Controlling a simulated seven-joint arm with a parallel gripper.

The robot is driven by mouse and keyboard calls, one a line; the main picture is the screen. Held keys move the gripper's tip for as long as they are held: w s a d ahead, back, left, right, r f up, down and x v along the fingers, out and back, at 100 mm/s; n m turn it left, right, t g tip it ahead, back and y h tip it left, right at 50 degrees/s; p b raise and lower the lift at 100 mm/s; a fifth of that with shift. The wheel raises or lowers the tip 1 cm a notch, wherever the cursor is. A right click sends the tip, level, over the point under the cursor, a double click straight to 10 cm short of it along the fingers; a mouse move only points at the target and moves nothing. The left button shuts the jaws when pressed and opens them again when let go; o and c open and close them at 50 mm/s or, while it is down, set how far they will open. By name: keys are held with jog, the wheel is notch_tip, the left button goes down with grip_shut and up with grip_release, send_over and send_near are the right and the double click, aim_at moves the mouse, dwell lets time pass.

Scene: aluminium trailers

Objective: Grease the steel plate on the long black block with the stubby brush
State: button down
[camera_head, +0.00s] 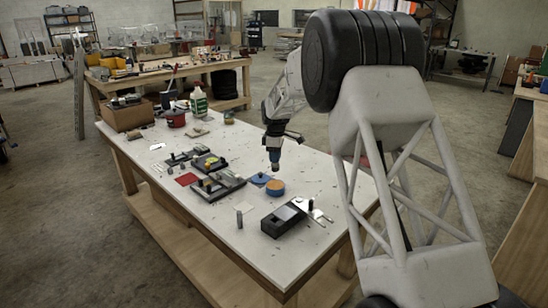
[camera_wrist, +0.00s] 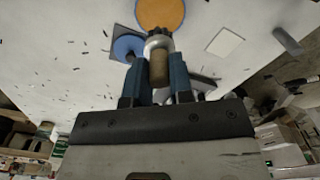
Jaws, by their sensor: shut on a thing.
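My gripper (camera_head: 275,150) is above the table and is shut on the stubby brush (camera_head: 275,166). In the wrist view the brush's brown handle (camera_wrist: 159,70) sits between the blue fingers of my gripper (camera_wrist: 155,82), with a pale collar and dark bristles beyond. The brush hangs just above and behind a round tin with an orange top (camera_head: 275,188), apart from it as far as I can tell; the orange disc (camera_wrist: 160,12) shows in the wrist view. The long black block (camera_head: 275,226) lies nearer the table's front, with the pale steel plate (camera_head: 287,212) on top.
A blue round piece (camera_head: 260,179) lies beside the tin. A small grey cylinder (camera_head: 239,219) stands left of the block. Dark fixtures (camera_head: 215,187) and a red square (camera_head: 187,179) lie further left. A red pot (camera_head: 176,118) and a bottle (camera_head: 198,101) stand at the back.

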aim_at(275, 171)
jog(key=shift+f, duration=0.15)
jog(key=shift+f, duration=2.8)
jog(key=shift+f, duration=0.7)
dwell(0.9)
jog(key=shift+r, duration=0.1)
jog(key=shift+r, duration=3.5)
jog(key=shift+s+d+r+m, duration=0.2)
jog(key=shift+d+m, duration=0.2)
jog(key=shift+d, duration=0.05)
jog(key=s+d+r+m, duration=0.3)
jog(key=s+d+m, duration=0.1)
jog(key=d+m, duration=0.3)
jog(key=s+d+r+m, duration=0.3)
jog(key=d+m, duration=0.4)
jog(key=m, duration=0.1)
jog(key=shift+s+d, duration=0.35)
jog(key=shift+s, duration=0.05)
